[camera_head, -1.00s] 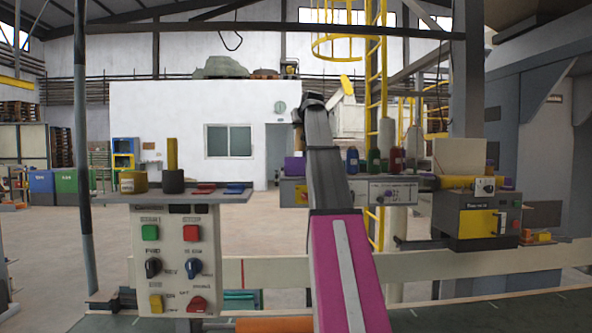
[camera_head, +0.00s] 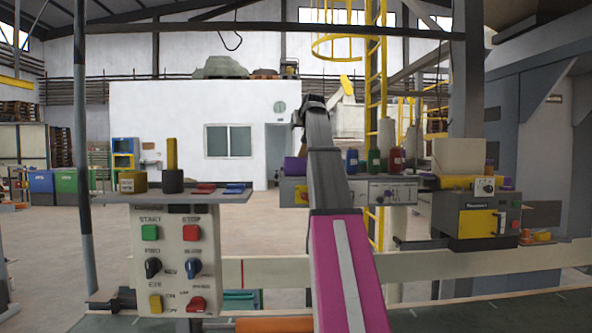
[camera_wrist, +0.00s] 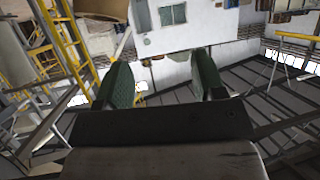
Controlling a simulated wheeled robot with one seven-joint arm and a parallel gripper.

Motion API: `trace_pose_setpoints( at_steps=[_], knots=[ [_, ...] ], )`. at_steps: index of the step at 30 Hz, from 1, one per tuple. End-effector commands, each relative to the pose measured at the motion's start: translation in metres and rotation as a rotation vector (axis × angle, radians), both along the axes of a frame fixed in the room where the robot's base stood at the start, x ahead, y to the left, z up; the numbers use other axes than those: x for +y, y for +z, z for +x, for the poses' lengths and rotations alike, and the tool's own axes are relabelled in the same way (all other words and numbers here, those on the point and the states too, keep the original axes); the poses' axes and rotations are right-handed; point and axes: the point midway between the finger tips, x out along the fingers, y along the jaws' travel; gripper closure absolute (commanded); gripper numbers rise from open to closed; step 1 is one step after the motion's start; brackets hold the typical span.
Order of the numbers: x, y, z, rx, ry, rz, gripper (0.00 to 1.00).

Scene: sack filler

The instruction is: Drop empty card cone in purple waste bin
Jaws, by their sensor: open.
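My gripper (camera_wrist: 163,82) is open, its two dark green fingers apart with nothing between them in the wrist view. In the head view my arm reaches up past the shelf, with the gripper end (camera_head: 310,103) high against the white building. Two pale cones, one (camera_head: 387,142) left and one (camera_head: 411,146) right, stand behind the bottles on the middle shelf. I cannot tell whether either is the empty card cone. A small purple item (camera_head: 295,166) sits at that shelf's left end. I cannot tell whether it is the purple waste bin.
A control panel (camera_head: 177,262) stands at left below a shelf with a yellow post (camera_head: 172,154). Green and red bottles (camera_head: 396,159) stand on the middle shelf, right of my arm. A dark machine with a yellow panel (camera_head: 477,223) stands at right. A yellow ladder (camera_head: 375,70) rises behind.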

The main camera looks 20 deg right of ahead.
Motion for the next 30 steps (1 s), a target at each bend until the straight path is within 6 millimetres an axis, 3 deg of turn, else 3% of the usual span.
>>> trace_pose_setpoints(
  at_steps=[9, 15, 30],
  knots=[
    [0.004, 0.022, -0.057, -0.001, -0.001, 0.000, 0.37],
    [0.006, 0.032, -0.081, -0.001, 0.001, 0.000, 0.37],
    [0.007, 0.036, -0.088, 0.000, 0.000, 0.000, 0.37]
  ],
)
